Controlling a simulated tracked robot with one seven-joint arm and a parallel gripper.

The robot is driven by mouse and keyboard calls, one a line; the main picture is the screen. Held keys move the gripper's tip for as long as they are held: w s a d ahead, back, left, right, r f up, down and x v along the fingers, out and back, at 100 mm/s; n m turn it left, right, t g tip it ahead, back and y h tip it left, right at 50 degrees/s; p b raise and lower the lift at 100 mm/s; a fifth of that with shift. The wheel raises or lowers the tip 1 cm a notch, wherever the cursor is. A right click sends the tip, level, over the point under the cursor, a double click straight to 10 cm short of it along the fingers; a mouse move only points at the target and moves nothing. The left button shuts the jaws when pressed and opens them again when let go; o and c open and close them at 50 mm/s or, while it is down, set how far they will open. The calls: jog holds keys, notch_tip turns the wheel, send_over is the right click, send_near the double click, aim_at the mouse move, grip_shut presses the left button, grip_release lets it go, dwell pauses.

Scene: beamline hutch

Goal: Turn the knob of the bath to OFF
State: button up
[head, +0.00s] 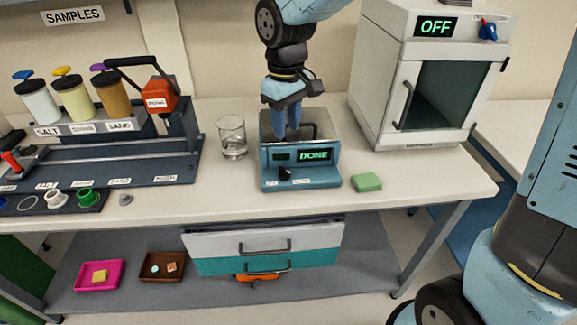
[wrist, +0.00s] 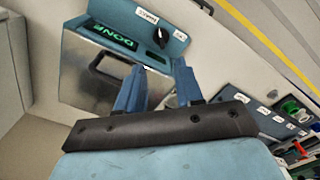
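The bath (head: 272,183) is a blue-fronted box with a metal top and handle on the bench, and its green display reads DONE. Its black knob (head: 285,173) is on the front panel, left of the display; small labels beside it are too small to read here. In the wrist view the knob (wrist: 161,37) shows beyond my fingers, between two white labels. My gripper (head: 286,132) points down over the bath's top, behind the knob and apart from it. In the wrist view my gripper's two blue fingers (wrist: 157,80) are spread with nothing between them.
A glass beaker (head: 232,138) stands left of the bath, and a green block (head: 367,182) lies to its right. A white oven (head: 430,80) reading OFF stands at the back right. A rack of jars (head: 80,100) fills the left. A drawer unit (head: 265,245) hangs below.

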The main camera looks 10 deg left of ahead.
aim_at(287, 170)
notch_tip(287, 170, down, 13)
jog(key=shift+f, duration=0.1)
dwell(0.4)
grip_shut()
jog(key=shift+d, duration=0.15)
